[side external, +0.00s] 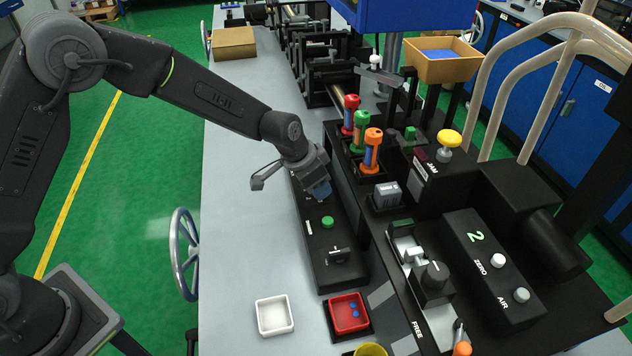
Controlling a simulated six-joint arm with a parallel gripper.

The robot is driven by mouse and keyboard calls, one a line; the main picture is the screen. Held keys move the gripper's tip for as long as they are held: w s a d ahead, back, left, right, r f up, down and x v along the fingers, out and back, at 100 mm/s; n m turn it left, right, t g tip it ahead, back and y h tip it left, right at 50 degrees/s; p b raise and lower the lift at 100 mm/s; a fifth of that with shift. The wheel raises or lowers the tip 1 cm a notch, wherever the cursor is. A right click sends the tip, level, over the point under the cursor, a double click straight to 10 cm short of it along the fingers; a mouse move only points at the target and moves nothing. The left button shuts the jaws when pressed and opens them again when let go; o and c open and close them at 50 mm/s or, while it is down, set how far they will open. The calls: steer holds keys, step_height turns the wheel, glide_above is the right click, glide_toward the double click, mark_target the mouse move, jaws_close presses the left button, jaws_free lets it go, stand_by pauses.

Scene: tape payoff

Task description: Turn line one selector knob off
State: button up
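A long black control box (345,275) lies on the grey bench, with a green button (328,222) on its top. A black selector knob (339,254) with a raised bar sits nearer the front of the box. The box's white lettering is too small to read, and its far end is partly hidden by my gripper. My gripper (321,193) hangs over the far part of the box, beyond the green button and apart from the knob. Its fingertips are too small and dark to tell open from shut, or whether they touch the box.
Red, green and orange capped cylinders (372,150) stand behind. A white tray (274,315) and a red tray (348,314) lie in front. The bench left of the box is clear.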

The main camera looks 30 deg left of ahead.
steer(key=c, duration=0.6)
steer(key=shift+o, duration=0.2)
steer(key=shift+m, duration=0.3)
steer(key=m+h, duration=0.1)
steer(key=m, duration=0.1)
steer(key=m+g, duration=0.1)
steer(key=m, duration=0.2)
steer(key=shift+w+a+m+g+h, duration=0.1)
steer(key=shift+m+g+h, duration=0.2)
steer(key=shift+h, duration=0.1)
steer(key=m+g, duration=0.1)
steer(key=m, duration=0.1)
steer(key=m+g, duration=0.1)
steer(key=m, duration=0.2)
steer(key=shift+m+h, duration=0.3)
steer(key=o, duration=0.9)
